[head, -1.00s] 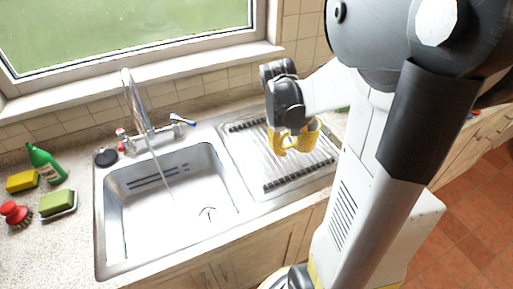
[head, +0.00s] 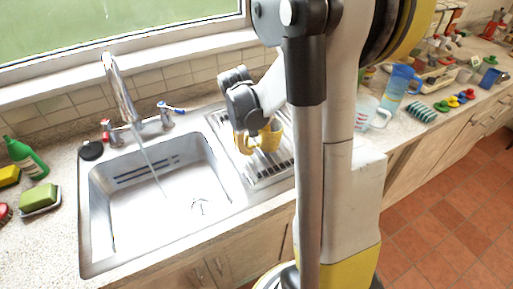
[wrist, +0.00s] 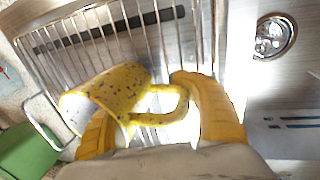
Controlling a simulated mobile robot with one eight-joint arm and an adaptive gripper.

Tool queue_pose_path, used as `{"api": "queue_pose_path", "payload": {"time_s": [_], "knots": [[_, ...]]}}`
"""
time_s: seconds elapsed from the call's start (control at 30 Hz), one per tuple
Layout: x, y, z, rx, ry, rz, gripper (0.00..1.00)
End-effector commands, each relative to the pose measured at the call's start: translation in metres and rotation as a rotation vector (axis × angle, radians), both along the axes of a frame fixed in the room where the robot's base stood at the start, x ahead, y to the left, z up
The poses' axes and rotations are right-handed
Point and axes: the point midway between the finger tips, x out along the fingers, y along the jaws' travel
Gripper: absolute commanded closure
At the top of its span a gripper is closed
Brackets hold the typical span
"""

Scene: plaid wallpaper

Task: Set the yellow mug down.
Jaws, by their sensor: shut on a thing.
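The yellow mug (head: 272,134) is in my gripper (head: 253,142) over the drying rack (head: 262,178) right of the sink. In the wrist view the mug (wrist: 122,84) is yellow with dark speckles and a pale inside. It lies tilted in that picture, its opening toward the lower left and its handle toward the right finger. My gripper's yellow fingers (wrist: 152,122) are apart, with the mug's near wall and handle between them. The rack's wires (wrist: 70,50) show behind the mug. I cannot tell whether the mug's base touches the rack.
The steel sink (head: 95,215) lies left of the rack, with the tap (head: 122,95) running. A green bottle (head: 25,158) and a green sponge (head: 38,197) are at the far left. A clear jug (head: 368,112) and a blue jug (head: 398,88) stand on the right counter.

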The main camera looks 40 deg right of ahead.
Motion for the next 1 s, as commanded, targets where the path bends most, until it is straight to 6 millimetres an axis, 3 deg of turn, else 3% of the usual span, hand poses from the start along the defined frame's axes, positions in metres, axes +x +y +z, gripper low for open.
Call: {"api": "queue_pose_path", "payload": {"time_s": [0.1,0.13,0.2,0.23,0.67,0.77,1.0], "knots": [[0.0,0.0,-0.003,0.0,0.0,0.0,1.0],[0.0,0.0,-0.002,0.0,0.0,0.0,0.66],[0.0,0.0,-0.002,0.0,0.0,0.0,0.45],[0.0,0.0,-0.002,0.001,0.0,0.0,0.4],[0.0,0.001,0.001,0.002,0.0,0.001,0.4],[0.0,0.004,0.014,0.002,0.0,0.002,0.4],[0.002,0.015,0.068,0.001,0.0,0.002,0.4]]}}
